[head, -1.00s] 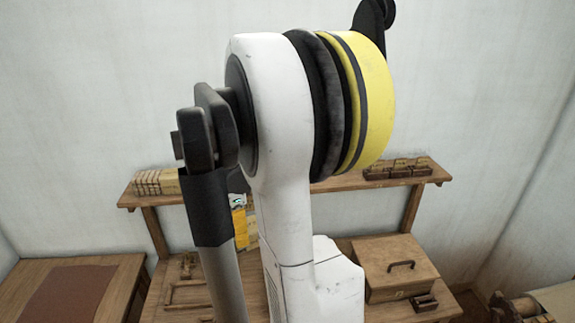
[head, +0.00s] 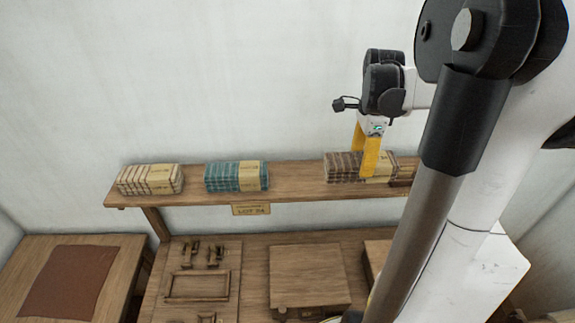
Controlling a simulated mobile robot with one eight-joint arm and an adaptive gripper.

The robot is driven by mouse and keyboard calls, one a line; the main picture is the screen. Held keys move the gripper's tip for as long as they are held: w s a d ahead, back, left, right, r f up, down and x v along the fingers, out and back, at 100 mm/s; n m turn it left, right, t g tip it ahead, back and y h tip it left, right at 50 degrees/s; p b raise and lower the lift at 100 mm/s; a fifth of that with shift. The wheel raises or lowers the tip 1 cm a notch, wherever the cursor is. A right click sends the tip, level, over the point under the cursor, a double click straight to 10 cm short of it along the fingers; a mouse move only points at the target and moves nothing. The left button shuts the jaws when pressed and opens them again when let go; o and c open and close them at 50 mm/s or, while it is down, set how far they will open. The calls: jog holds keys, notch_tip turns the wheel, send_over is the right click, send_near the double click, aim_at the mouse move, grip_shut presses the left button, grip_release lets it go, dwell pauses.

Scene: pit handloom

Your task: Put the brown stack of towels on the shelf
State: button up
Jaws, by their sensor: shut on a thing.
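The brown stack of towels (head: 343,168) is at the right part of the wooden shelf (head: 290,193), with a pale paper band around it. It looks to be on or just above the shelf board; I cannot tell whether it touches. My gripper (head: 366,165), with yellow fingers, points down from above and is shut on the brown stack. The near finger covers part of the stack. My arm hides the right end of the shelf.
A cream stack (head: 150,179) and a teal stack (head: 237,175) lie on the shelf to the left, with a label (head: 251,210) below the teal one. Wooden frames (head: 197,288) and a box (head: 308,276) are on the bench below. A side table (head: 25,255) carries a brown cloth (head: 70,281).

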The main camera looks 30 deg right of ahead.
jog(key=w+f, duration=0.2)
jog(key=w, duration=0.1)
jog(key=w+a+f, duration=0.1)
jog(key=w+f, duration=0.1)
jog(key=w, duration=0.2)
jog(key=w+a+f+p, duration=0.1)
jog(key=w+f, duration=0.1)
jog(key=w, duration=0.2)
jog(key=shift+f, duration=0.25)
notch_tip(320, 180, down, 4)
jog(key=shift+d+f+p, duration=0.1)
jog(key=shift+p, duration=0.25)
jog(key=o, duration=1.2)
jog(key=shift+f, duration=0.1)
jog(key=shift+o, duration=0.2)
